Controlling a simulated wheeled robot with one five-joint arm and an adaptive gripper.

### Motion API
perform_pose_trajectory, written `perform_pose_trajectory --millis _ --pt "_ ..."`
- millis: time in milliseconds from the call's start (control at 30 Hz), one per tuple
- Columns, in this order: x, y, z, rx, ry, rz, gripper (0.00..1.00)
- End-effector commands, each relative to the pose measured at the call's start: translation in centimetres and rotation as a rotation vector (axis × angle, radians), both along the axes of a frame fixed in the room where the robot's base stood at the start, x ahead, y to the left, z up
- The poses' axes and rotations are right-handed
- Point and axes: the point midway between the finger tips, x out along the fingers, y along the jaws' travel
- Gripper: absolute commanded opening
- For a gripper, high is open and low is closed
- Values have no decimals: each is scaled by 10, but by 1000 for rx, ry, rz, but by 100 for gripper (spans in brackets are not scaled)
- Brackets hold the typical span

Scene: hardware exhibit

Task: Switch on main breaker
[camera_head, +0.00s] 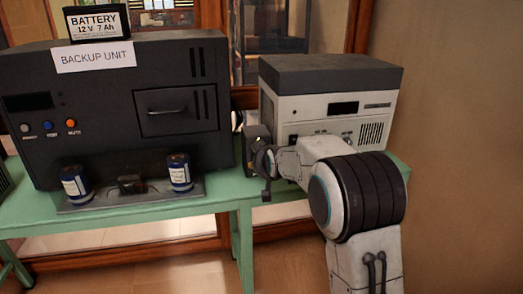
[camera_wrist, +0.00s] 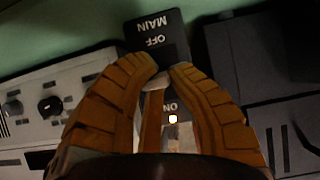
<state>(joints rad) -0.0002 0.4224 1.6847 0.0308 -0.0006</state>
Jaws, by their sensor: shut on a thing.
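The main breaker is a small dark box (camera_head: 252,133) at the left side of the white-and-black unit on the green table. In the wrist view its dark plate (camera_wrist: 158,24) reads MAIN and OFF upside down at the top, with ON lower down. My gripper (camera_wrist: 166,72) has its orange fingers closed on a pale lever (camera_wrist: 155,82) between the OFF and ON labels. The fingers hide much of the lever, so its exact setting is unclear. In the head view my gripper (camera_head: 266,163) is at the breaker's front.
A black backup unit (camera_head: 110,90) with a battery (camera_head: 98,22) on top stands to the left. Two blue-and-white cylinders (camera_head: 75,184) (camera_head: 179,172) stand on a grey tray (camera_head: 110,201) before it. The white-and-black unit (camera_head: 325,85) stands close behind my arm.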

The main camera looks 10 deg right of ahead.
Motion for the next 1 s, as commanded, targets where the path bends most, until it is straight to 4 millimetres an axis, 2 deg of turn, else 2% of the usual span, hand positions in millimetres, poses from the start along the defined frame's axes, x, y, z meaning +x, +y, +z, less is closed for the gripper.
perform_pose_trajectory --millis 33,300,1000 --pt "0 -4 10 0 34 -7 0" --pt "2 -4 18 0 182 -8 0" --pt "8 -4 25 1 466 -8 0"
